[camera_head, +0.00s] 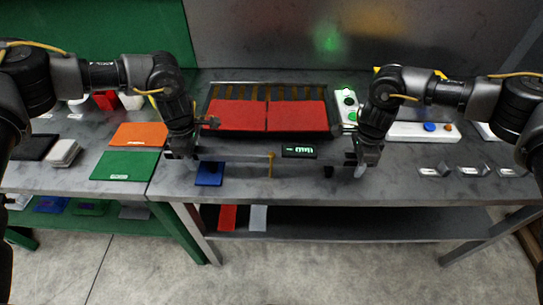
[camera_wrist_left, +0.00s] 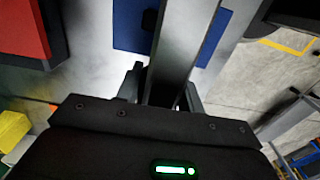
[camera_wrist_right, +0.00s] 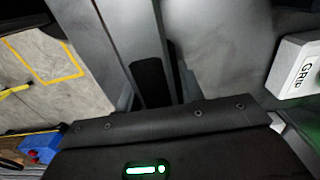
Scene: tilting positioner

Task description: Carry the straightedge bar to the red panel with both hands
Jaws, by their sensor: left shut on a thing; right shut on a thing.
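The straightedge bar (camera_head: 235,155) is a long grey bar spanning left to right between my two grippers, in front of the red panel (camera_head: 265,116). The panel is two red plates side by side on a dark fixture. My left gripper (camera_head: 182,151) is shut on the bar's left part; in the left wrist view the bar (camera_wrist_left: 187,40) runs away from between the fingers. My right gripper (camera_head: 366,158) is shut on the bar's right part; in the right wrist view the bar (camera_wrist_right: 130,35) leads up from the fingers. The fingertips are partly hidden.
A blue pad (camera_head: 209,174) lies near the table's front edge below the bar. A box with green buttons (camera_head: 348,105) stands right of the panel. Green (camera_head: 124,166) and orange (camera_head: 139,134) sheets lie left.

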